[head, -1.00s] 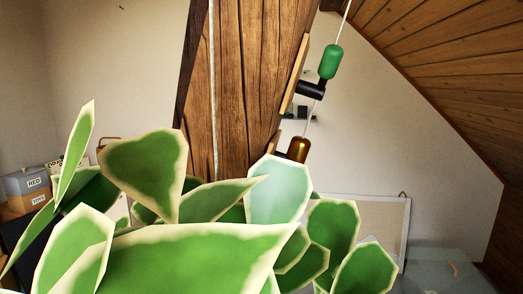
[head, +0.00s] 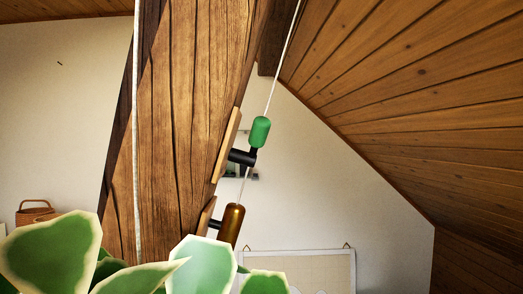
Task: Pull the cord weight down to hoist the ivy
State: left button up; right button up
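The ivy (head: 48,252) fills the lower left of the head view with large green leaves edged in cream. A thin white cord (head: 284,48) runs down from the top to a green weight (head: 260,132), which hangs just above a black peg (head: 241,157) on the timber brace (head: 185,120). Below it, a brown-gold cylinder (head: 231,224) hangs by a thin line beside a second black peg (head: 215,224). Another pale cord (head: 136,130) runs down the brace's left side. I cannot tell which piece is the task's cord weight. Neither gripper shows.
The sloping wooden ceiling (head: 400,90) closes off the upper right. A framed board (head: 300,264) hangs at the bottom right and a wicker basket (head: 35,212) stands at the far left.

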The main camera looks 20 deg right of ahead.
aim_at(229, 228)
jog(key=l+u, duration=0.35)
jog(key=k+l+u, duration=0.15)
jog(key=u, duration=0.25)
jog(key=k+l+u, duration=0.15)
jog(key=l+u, duration=0.35)
jog(key=u, duration=0.3)
jog(key=k+l+u, duration=0.1)
jog(key=u, duration=0.35)
jog(key=l+u, duration=0.2)
jog(key=u, duration=0.25)
jog(key=k+l+u, duration=0.1)
jog(key=u, duration=0.35)
jog(key=k+u, duration=0.15)
jog(key=u, duration=0.3)
jog(key=k+u, duration=0.15)
jog(key=u, duration=0.3)
jog(key=k+l+u, duration=0.25)
jog(key=u, duration=0.2)
jog(key=k+l+u, duration=0.2)
jog(key=u, duration=0.25)
jog(key=k+u, duration=0.7)
jog(key=u, duration=0.2)
jog(key=k+l, duration=0.2)
jog(key=k, duration=0.35)
jog(key=k+l+z, duration=0.15)
jog(key=k, duration=0.4)
jog(key=k+l+z, duration=1.1)
jog(key=l, duration=0.5)
jog(key=k+j, duration=0.05)
